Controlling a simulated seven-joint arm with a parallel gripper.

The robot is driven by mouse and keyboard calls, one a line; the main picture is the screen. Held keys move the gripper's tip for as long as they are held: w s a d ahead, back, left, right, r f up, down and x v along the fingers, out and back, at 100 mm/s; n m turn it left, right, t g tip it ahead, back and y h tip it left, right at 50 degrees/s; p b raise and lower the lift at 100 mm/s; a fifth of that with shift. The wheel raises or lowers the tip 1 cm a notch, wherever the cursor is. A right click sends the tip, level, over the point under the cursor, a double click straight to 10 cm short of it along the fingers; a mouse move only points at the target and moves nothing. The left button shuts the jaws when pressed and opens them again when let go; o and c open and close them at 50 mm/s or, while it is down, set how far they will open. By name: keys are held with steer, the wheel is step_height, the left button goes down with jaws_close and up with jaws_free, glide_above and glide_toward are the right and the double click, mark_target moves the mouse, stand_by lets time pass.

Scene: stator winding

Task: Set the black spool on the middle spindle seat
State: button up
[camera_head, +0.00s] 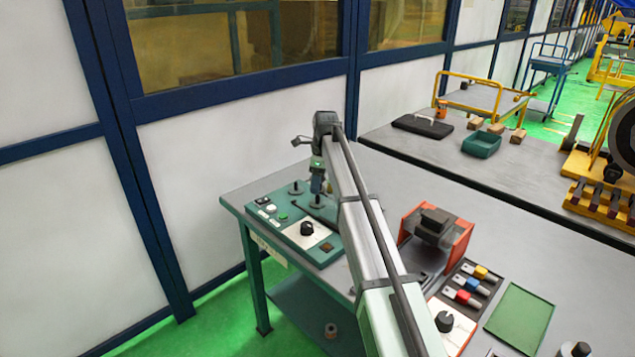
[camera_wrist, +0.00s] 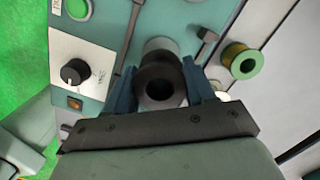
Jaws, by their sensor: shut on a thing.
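My gripper (camera_head: 317,187) hangs over the teal winding panel (camera_head: 272,218) at the left end of the table. In the wrist view its two blue fingers (camera_wrist: 162,90) are shut on the black spool (camera_wrist: 149,82), one on each side. I look into the spool's round opening. A grey disc (camera_wrist: 160,44) shows just past the spool, low on the panel; I cannot tell whether the spool touches it. In the head view a dark spindle seat (camera_head: 296,187) stands left of my gripper. The middle seat is largely hidden by my gripper, so I cannot tell whether the spool is seated.
A yellow and green spool (camera_wrist: 243,61) is close to the right finger in the wrist view. A black knob (camera_head: 306,229) sticks up from the panel. An orange-sided fixture (camera_head: 462,245), tool tray (camera_head: 470,284) and green mat (camera_head: 520,317) lie to the right.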

steer(key=shift+f, duration=2.35)
stand_by(0.8)
steer(key=o, duration=1.1)
steer(key=shift+o, duration=0.6)
steer(key=shift+o, duration=0.7)
steer(key=shift+r, duration=0.1)
steer(key=shift+r, duration=3.45)
